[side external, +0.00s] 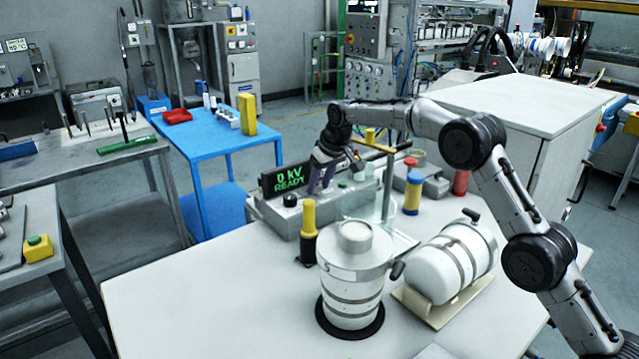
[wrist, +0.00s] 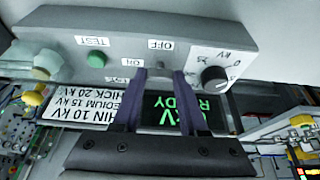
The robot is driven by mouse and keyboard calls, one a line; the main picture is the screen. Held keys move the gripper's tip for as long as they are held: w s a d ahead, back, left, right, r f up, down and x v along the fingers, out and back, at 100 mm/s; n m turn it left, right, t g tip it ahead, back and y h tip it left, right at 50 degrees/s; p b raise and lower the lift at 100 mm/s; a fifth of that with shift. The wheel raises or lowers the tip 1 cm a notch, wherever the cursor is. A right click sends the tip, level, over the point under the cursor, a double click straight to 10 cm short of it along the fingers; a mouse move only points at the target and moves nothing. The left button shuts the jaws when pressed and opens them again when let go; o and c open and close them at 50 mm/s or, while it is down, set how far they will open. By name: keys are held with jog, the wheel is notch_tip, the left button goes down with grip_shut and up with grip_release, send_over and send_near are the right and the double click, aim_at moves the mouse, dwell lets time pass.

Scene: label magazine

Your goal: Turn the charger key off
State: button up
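The charger is a grey box (side external: 275,217) on the white table, with a display (side external: 284,179) reading "0 kV READY". In the wrist view its panel (wrist: 125,25) appears upside down, with OFF and ON labels and a small key (wrist: 160,65) between my fingertips. The key is tiny and its direction cannot be made out. My gripper (wrist: 159,75) is open, its two dark fingers apart on either side of the key area; contact is not clear. In the side view my gripper (side external: 321,190) is over the charger and hides the key.
On the panel, a green TEST button (wrist: 96,60) and a black kV dial (wrist: 214,79) flank the key area. A white canister (side external: 352,275), a yellow-topped cylinder (side external: 308,222) and a lying white tank (side external: 450,262) stand near the charger. The table's front left is clear.

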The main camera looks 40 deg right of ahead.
grip_shut()
jog(key=shift+n, duration=0.3)
jog(key=shift+w+d+n+y, duration=0.15)
jog(key=shift+n+y, duration=0.4)
jog(key=shift+n, duration=0.75)
jog(key=shift+s+d+n+y, duration=0.15)
jog(key=shift+n+y, duration=0.4)
jog(key=shift+n, duration=0.75)
jog(key=shift+w, duration=0.1)
jog(key=o, duration=0.8)
grip_release()
